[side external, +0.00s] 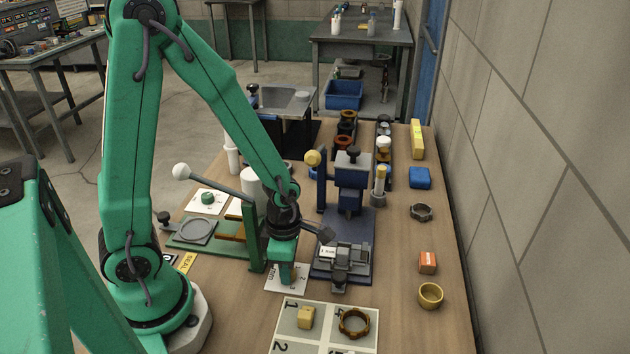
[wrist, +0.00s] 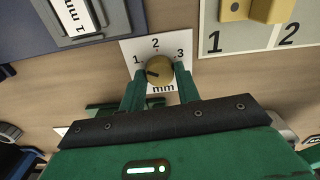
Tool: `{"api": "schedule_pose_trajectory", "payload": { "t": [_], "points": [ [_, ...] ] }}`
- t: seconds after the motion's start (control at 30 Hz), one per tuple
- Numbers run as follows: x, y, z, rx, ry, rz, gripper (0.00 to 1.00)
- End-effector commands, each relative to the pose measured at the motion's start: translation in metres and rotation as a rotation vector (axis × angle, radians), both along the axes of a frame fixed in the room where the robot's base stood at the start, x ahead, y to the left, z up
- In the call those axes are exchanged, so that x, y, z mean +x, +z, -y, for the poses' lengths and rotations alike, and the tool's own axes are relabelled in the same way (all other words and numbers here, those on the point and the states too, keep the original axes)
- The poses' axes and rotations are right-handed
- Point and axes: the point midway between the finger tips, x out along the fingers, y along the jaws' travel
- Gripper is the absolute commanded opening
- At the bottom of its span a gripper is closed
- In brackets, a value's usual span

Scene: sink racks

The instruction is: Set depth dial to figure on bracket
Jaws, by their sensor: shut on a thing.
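The depth dial is a round brass knob (wrist: 159,69) on a white card (wrist: 183,47) marked 1, 2, 3 and mm. A dark mark on the knob points left, toward the 1 side. My gripper (wrist: 160,75) is shut on the knob, one green finger on each side. In the side view my gripper (side external: 287,274) reaches down to the card (side external: 271,283) and mostly hides the knob. The grey bracket (side external: 352,258) sits on the blue press base. Its white label (side external: 328,252) appears to read 1 mm, and also shows in the wrist view (wrist: 73,15).
The blue press (side external: 350,175) stands just behind my gripper. A green lever tool (side external: 232,225) is close on its left. A numbered tray (side external: 290,320) with brass parts lies in front.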

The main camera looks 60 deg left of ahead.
Motion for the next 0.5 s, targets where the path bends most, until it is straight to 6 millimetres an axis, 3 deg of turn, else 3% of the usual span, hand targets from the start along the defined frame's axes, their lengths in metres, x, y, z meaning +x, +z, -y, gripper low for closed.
{"api": "schedule_pose_trajectory", "payload": {
  "t": [0.27, 0.3, 0.4, 0.5],
  "points": [
    [-0.0001, 0.0006, 0.0001, 0.000, 0.002, 0.000, 0.09],
    [-0.0001, 0.0005, 0.0001, 0.000, 0.002, 0.000, 0.38],
    [-0.0001, 0.0004, 0.0001, 0.000, 0.001, 0.000, 0.54],
    [0.0000, 0.0003, 0.0000, 0.000, 0.001, 0.000, 0.54]
  ]
}}
